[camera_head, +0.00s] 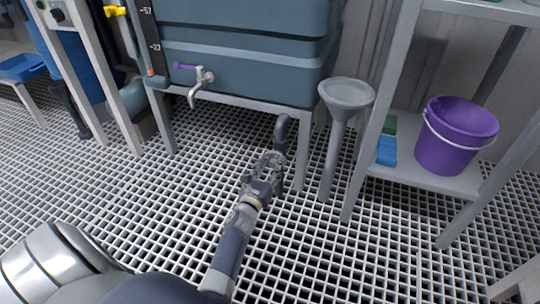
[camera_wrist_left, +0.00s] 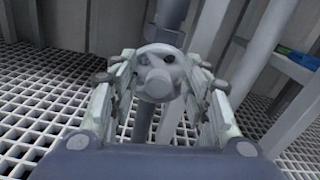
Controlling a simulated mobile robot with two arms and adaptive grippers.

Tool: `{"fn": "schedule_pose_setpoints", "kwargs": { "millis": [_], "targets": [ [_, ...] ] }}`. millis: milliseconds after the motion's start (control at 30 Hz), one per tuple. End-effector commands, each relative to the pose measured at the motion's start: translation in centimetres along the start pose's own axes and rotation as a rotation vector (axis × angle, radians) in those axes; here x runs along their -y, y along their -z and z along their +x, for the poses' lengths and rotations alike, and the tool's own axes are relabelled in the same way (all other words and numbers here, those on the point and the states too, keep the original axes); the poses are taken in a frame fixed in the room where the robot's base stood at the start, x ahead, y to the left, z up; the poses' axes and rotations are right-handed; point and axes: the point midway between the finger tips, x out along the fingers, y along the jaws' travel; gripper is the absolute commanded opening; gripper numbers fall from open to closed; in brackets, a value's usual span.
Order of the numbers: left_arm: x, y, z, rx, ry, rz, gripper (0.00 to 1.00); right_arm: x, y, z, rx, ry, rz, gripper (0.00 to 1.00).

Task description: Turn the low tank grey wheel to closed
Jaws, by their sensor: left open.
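The grey wheel (camera_wrist_left: 158,76) shows in the left wrist view, a small round handwheel with a hub and spokes, in front of a dark vertical pipe (camera_wrist_left: 172,14). My left gripper (camera_wrist_left: 160,92) is open, with one finger on each side of the wheel. Whether the fingers touch the wheel cannot be told. In the head view my left gripper (camera_head: 268,162) is under the right part of the blue-grey tank (camera_head: 240,62), by the bent dark pipe (camera_head: 284,122), and hides most of the wheel. My right gripper is not in view.
A tap with a purple lever (camera_head: 200,77) sticks out of the tank front. A grey funnel stand (camera_head: 346,94) and a shelf with a purple bucket (camera_head: 455,135) are to the right. Tank frame legs stand close to my gripper. The grating floor is clear in front.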

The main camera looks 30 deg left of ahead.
Motion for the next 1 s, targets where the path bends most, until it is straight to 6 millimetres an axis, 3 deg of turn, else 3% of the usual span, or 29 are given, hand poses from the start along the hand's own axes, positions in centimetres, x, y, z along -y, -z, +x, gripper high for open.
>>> {"fn": "schedule_pose_setpoints", "kwargs": {
  "millis": [300, 500, 1000],
  "targets": [
    [0.9, -5.4, 0.0, 0.004, 0.003, 0.008, 0.44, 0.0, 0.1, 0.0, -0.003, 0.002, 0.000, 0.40],
    [1.3, -7.6, 0.0, 0.004, 0.001, 0.004, 0.44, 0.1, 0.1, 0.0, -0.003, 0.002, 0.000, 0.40],
    [1.6, -8.6, -0.1, 0.000, -0.001, -0.002, 0.44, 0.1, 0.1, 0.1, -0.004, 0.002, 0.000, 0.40]
  ]
}}
